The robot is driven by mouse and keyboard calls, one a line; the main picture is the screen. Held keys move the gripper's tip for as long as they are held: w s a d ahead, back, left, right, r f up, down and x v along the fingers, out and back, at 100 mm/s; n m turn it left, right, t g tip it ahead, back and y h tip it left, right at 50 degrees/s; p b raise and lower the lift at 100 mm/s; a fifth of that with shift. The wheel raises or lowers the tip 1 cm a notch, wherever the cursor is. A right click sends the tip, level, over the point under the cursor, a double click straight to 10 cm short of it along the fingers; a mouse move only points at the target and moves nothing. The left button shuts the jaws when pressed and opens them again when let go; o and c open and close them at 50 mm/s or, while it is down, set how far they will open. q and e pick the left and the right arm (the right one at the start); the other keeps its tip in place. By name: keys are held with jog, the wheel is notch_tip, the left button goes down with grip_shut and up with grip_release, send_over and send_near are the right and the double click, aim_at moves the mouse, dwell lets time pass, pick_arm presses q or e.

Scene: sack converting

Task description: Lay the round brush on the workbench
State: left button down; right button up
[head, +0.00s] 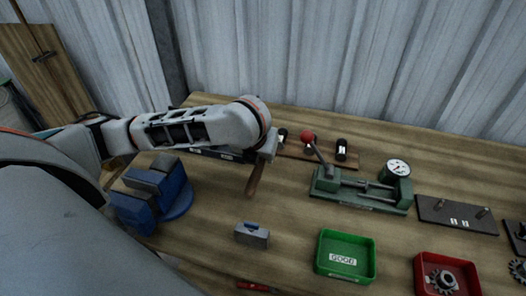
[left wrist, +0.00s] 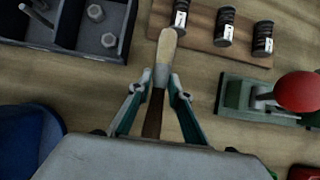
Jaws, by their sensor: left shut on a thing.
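The round brush (left wrist: 168,48) has a pale wooden handle, a grey ferrule and a dark brown end. My left gripper (left wrist: 160,93) is shut on it, with one finger on each side around the ferrule. In the left wrist view the handle points away and the brown end lies back toward the gripper body. In the head view part of the brush (head: 255,179) shows below my left wrist, over the wooden workbench (head: 215,225). I cannot tell whether it touches the bench. The left fingertips are hidden in the head view. My right gripper is not in view.
A blue vise (head: 178,200) stands left. A grey block (head: 252,236), a green bin (head: 345,275) and a red bin (head: 425,285) lie in front. A green fixture (head: 345,199) with a red-knobbed lever is right. A dark bolt tray (left wrist: 120,45) and a cylinder board (left wrist: 200,45) lie beyond.

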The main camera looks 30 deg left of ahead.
aim_at(257, 170)
pick_arm(q)
jog(key=shift+f+b, duration=0.8)
jog(key=shift+f, duration=2.05)
jog(key=c, duration=1.8)
grip_release()
jog(key=v, duration=1.1)
jog(key=shift+d+r, duration=0.1)
jog(key=shift+r, duration=0.05)
jog(key=shift+s+r, duration=0.25)
jog(key=shift+r, duration=0.1)
